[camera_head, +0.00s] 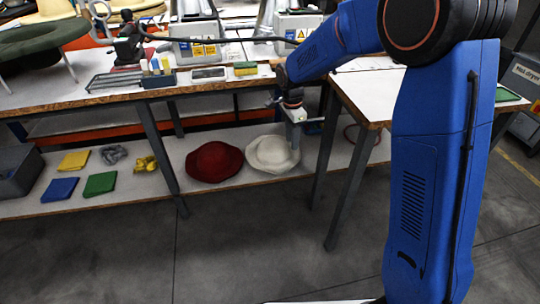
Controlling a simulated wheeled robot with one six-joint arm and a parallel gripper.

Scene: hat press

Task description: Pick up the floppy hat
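Two soft, floppy-looking hats lie on the lower shelf under the workbench. The red hat (213,161) is on the left, and the white hat (268,156) is just right of it, with their brims close together. My gripper (296,141) points down at the right side of the white hat and overlaps its right edge in the picture. Its fingers are small and partly lost against the white hat, so I cannot tell whether it touches or holds the brim.
The workbench top (190,88) overhangs the shelf, with dark legs (160,150) close by. Yellow, blue and green cloths (100,184) and a grey bin (17,170) are on the shelf's left. A second table (375,100) stands right of my gripper. Open floor (250,240) lies in front.

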